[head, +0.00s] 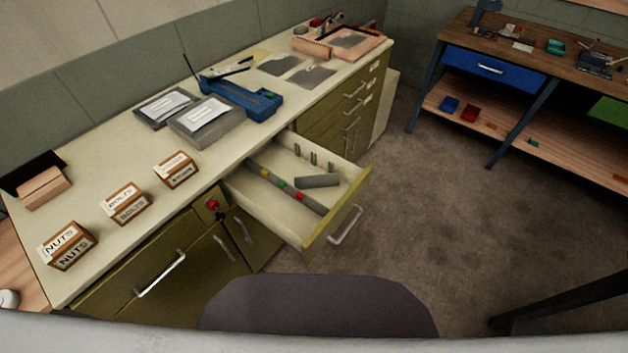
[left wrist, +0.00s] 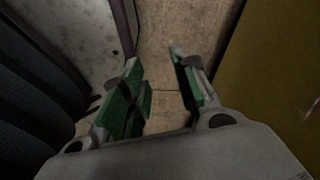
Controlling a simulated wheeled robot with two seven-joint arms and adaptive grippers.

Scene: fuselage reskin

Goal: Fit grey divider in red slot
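The grey divider (head: 318,181) lies in the open drawer (head: 341,212) in the head view, to the right of a long grey strip. The strip carries a yellow mark (head: 264,173), a green mark (head: 280,184) and a red mark (head: 300,196); the red one is nearest the drawer front. The divider lies apart from the red mark. My left gripper (left wrist: 158,68) shows only in the left wrist view. Its green-padded fingers are apart with nothing between them, low beside an olive panel. My right gripper is in neither view.
Several small grey upright pieces (head: 313,158) stand along the drawer's far side. The worktop holds labelled boxes (head: 126,203), grey trays (head: 207,124) and a blue tool (head: 242,96). A red key (head: 212,205) sticks out below the worktop. Open floor (head: 420,230) lies right of the drawer.

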